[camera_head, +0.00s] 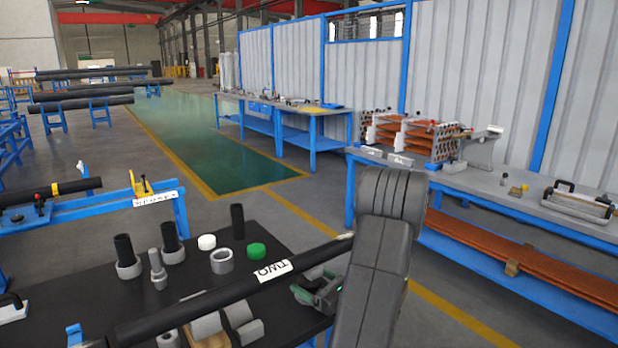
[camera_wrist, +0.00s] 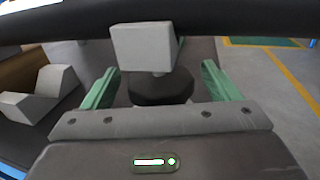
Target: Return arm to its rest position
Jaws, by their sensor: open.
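My gripper (camera_head: 322,290) has green fingers and is partly hidden behind my grey arm in the head view. It is low at the right end of the black table, close to a long black pipe (camera_head: 215,297) labelled "TWO". In the wrist view my gripper (camera_wrist: 160,70) is open, its two green fingers spread wide. A pale grey block (camera_wrist: 143,48) on a dark round part shows between and beyond the fingers; neither finger visibly touches it. The black pipe (camera_wrist: 225,20) crosses the top of the wrist view, just beyond the fingertips.
The black table (camera_head: 95,288) holds several short black and grey cylinders, a white cap (camera_head: 207,242), a green cap (camera_head: 256,250) and grey V-shaped blocks (camera_head: 243,328) near the pipe. A blue-framed workbench (camera_head: 480,192) stands right. Floor with yellow lines lies between.

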